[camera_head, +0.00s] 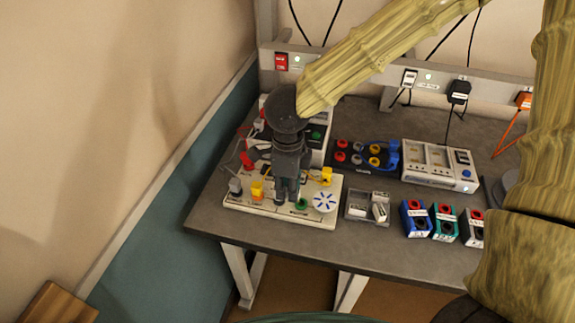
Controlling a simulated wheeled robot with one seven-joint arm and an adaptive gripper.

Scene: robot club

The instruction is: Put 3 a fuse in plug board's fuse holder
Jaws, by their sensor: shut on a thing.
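The plug board (327,187) is a cream board at the left of the grey workbench. It carries yellow, orange and green parts and a round blue-and-white disc. My gripper (286,200) points down over the middle of the board, its fingertips at or just above the surface. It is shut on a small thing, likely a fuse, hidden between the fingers. The fuse holder cannot be made out; my gripper and wrist cover part of the board. A small grey tray (350,212) right of the board holds a few pale pieces, too small to identify.
Blue, green and grey blocks (445,222) stand right of the tray. A white instrument box (438,165) and a dark panel with red and yellow sockets (345,157) stand behind. The wall is close on the left. Cables hang from the rear rail.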

